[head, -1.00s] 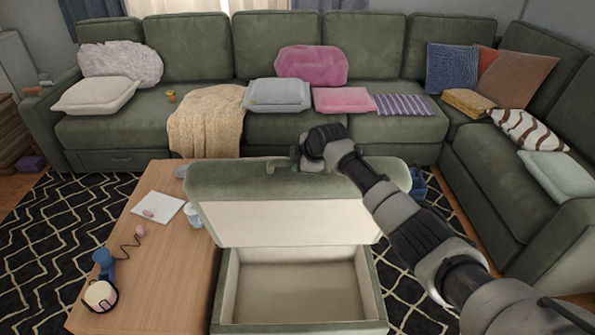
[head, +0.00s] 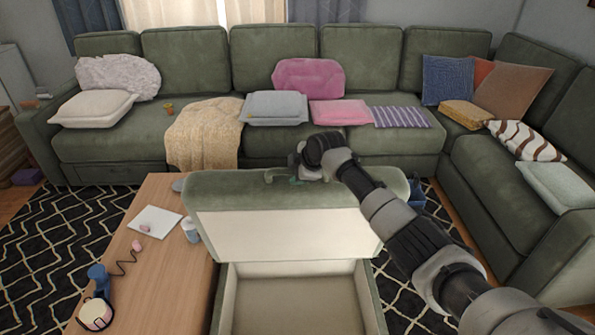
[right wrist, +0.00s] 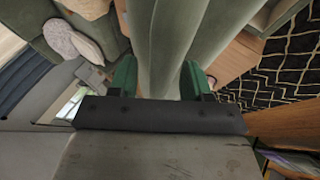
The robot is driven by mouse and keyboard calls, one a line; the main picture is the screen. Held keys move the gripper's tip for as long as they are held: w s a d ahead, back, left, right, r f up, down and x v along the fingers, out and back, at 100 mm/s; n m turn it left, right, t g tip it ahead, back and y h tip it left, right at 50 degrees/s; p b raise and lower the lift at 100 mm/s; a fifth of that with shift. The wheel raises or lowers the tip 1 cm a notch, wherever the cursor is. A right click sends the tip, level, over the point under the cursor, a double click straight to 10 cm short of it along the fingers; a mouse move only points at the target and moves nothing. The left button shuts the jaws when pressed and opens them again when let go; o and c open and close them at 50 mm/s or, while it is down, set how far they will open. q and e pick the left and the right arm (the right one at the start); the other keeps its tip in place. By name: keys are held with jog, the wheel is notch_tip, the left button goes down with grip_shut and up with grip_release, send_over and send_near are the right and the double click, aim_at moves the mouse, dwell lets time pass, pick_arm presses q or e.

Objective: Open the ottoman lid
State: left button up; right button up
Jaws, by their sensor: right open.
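The green ottoman lid (head: 225,190) stands raised at a steep tilt, its pale lining (head: 290,232) facing me in the head view. The ottoman box (head: 300,290) below is open, and its beige inside looks empty. My right gripper (head: 297,176) is at the lid's top edge, near the middle, with the arm reaching over from the right. In the right wrist view my right gripper (right wrist: 158,78) is open, its green fingers on either side of the green lid (right wrist: 170,45). Contact cannot be told. My left gripper is in neither current view.
A wooden coffee table (head: 150,260) stands just left of the ottoman, with a mug (head: 191,230), a white sheet (head: 155,222) and a headset (head: 96,312). The green sectional (head: 380,165) runs behind and along the right. Patterned rug shows on the left.

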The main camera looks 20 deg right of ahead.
jog(key=v, duration=1)
jog(key=shift+s+d+r, duration=0.15)
jog(key=shift+s+r, duration=0.1)
jog(key=shift+r, duration=0.05)
